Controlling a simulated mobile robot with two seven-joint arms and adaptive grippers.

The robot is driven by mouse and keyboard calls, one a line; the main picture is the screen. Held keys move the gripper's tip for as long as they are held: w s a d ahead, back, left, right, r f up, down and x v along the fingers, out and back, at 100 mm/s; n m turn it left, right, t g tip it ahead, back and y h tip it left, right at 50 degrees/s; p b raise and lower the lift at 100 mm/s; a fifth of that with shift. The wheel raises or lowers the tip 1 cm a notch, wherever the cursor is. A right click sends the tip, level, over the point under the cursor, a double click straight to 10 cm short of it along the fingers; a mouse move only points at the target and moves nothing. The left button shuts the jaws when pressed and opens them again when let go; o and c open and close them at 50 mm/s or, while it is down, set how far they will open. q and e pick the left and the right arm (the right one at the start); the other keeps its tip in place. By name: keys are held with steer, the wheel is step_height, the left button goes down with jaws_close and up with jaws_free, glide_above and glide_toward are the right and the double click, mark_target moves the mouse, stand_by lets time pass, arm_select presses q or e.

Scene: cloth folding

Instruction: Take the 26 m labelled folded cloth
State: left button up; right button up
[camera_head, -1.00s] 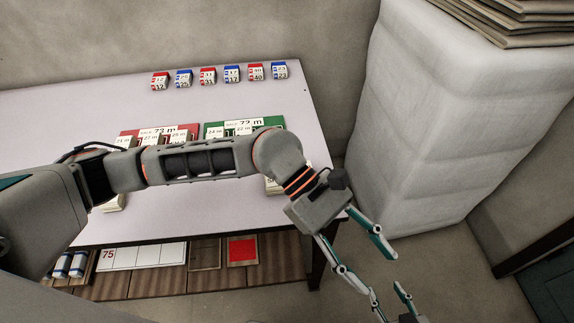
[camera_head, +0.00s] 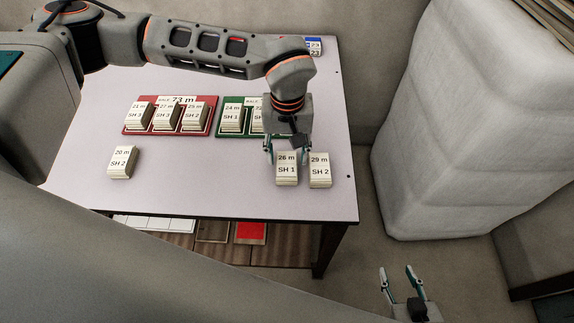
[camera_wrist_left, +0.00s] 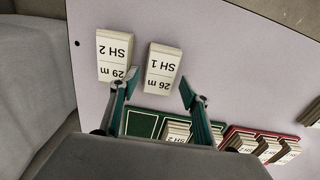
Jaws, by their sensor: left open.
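The folded cloth labelled 26 m, SH 1 (camera_head: 287,170) lies on the table near its front right. It also shows in the left wrist view (camera_wrist_left: 163,70), upside down. My left gripper (camera_head: 288,155) is open and empty, its fingers above the far end of the 26 m cloth. In the left wrist view its fingertips (camera_wrist_left: 160,93) stand to either side of that cloth's label end, with one tip by the 29 m cloth. The 29 m, SH 2 cloth (camera_head: 320,171) lies just to the right. My right gripper (camera_head: 398,275) is open and empty beyond the table's front right corner.
A red tray (camera_head: 128,130) holds three labelled cloths under a 73 m sign. A green tray (camera_head: 222,132), partly hidden by my left arm, holds more. A 20 m cloth (camera_head: 123,162) lies at the left. A tall white wrapped stack (camera_head: 445,120) stands right of the table.

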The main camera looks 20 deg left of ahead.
mark_target(287, 164)
arm_select(q)
step_height(287, 164, down, 5)
steer(key=shift+a+r, duration=0.1)
steer(key=shift+r, duration=0.1)
steer(key=c, duration=0.9)
